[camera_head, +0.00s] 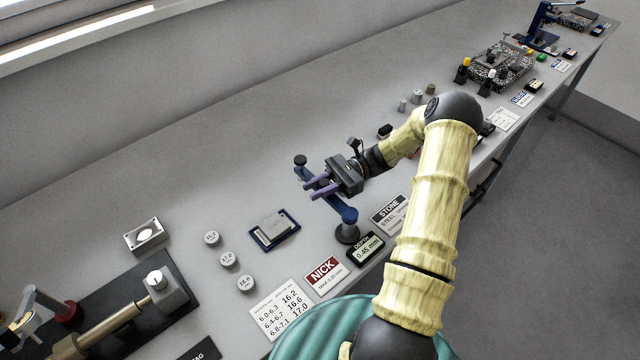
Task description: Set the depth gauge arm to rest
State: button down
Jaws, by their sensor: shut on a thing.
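The depth gauge has a blue arm (343,208) that runs from a dark round post (347,234) up and left to a dark knob (300,161). My gripper (309,190) reaches in from the right with two purple fingers across the middle of the blue arm. It is shut on the arm, though the exact contact is hard to see. The depth display (367,249) in front of the post reads 0.45 mm. A grey block on a blue tray (291,236) lies left of the gauge.
Left are several round weights (230,259), a metal block (146,236) and a dark fixture (135,320). Cards labelled NICK (325,275) and STONE (390,213) lie near the front edge. Bench behind the gauge is clear. Boards and parts (497,66) stand far right.

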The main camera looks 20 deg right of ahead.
jog(key=shift+s+f, duration=0.1)
dwell(0.3)
jog(key=c, duration=1.2)
grip_release()
jog(key=w+d+b, duration=0.3)
jog(key=d, duration=1.4)
jog(key=shift+w, duration=0.2)
